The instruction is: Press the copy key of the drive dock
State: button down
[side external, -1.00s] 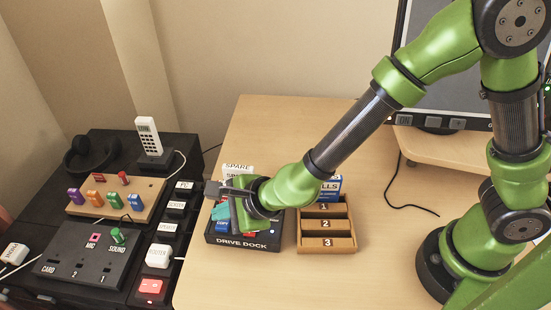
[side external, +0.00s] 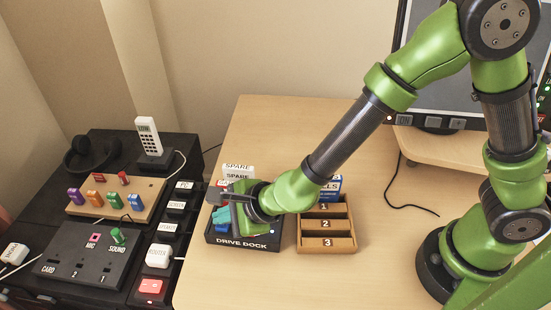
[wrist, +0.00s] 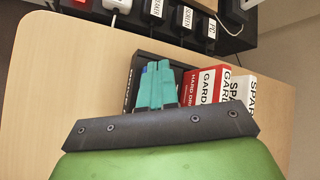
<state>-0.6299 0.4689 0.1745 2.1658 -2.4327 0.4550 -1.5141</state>
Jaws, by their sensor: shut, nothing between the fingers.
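The drive dock (side external: 242,243) is a dark box on the wooden desk, its name in white on the front. My green arm's gripper (side external: 222,221) is over its left part, low and pointing down. The fingers are shut and empty; in the wrist view the teal fingers (wrist: 155,86) are together above the dock's dark surface. The copy key is hidden behind my gripper in the side view, and I cannot make it out in the wrist view. Whether the fingertips touch the dock, I cannot tell.
A wooden tray (side external: 327,243) with numbered slots 1, 2 and 3 stands just right of the dock. White SPARE boxes (side external: 238,170) stand behind the dock. A black unit with labelled plugs (side external: 158,256) lies along the desk's left side. The front of the desk is clear.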

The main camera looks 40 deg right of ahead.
aim_at(227, 226)
jog(key=shift+f, duration=0.35)
dwell(0.4)
jog(key=shift+r, duration=1)
jog(key=shift+r, duration=2.5)
